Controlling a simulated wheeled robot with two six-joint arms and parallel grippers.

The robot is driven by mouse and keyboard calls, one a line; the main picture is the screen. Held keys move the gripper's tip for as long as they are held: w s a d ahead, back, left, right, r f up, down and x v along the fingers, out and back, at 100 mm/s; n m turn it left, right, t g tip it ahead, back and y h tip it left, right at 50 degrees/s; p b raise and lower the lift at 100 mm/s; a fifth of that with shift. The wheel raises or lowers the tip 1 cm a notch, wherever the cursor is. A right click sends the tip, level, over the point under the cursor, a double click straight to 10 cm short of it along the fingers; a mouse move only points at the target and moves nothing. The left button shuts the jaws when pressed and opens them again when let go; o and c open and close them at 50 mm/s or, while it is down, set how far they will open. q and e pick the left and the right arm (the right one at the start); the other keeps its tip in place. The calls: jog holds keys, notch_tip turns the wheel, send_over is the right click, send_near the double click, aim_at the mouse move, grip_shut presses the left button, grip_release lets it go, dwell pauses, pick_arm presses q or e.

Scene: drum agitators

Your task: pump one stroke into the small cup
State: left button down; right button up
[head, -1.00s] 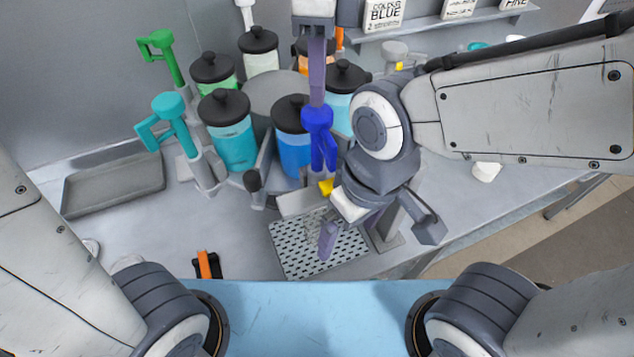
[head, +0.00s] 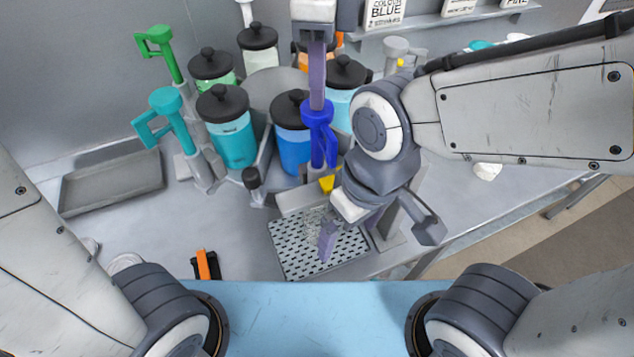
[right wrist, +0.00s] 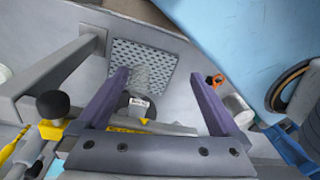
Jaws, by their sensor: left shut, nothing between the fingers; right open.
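The blue pump (head: 319,135) stands upright in front of the blue jar (head: 291,140), its yellow spout (head: 327,183) low over the grate. My left gripper (head: 317,103) is shut and empty, pointing down at the pump's top. Whether it touches the pump cannot be told. A clear small cup (head: 315,222) appears to stand on the perforated grate (head: 290,255); its outline is faint. My right gripper (head: 335,225) is open over the grate and partly hides it. In the right wrist view, the cup (right wrist: 150,77) lies beyond the open fingers of my right gripper (right wrist: 162,88).
Teal (head: 170,115) and green (head: 160,50) pumps and several lidded jars surround a grey carousel (head: 277,90). A grey tray (head: 110,185) lies left. An orange and black object (head: 205,265) lies near the front edge. The counter between them is mostly clear.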

aim_at(317, 115)
pick_arm(q)
jog(key=shift+f+b, duration=1.55)
jog(key=shift+f, duration=0.85)
jog(key=shift+r+p, duration=3.1)
notch_tip(317, 115, up, 6)
jog(key=p, duration=0.6)
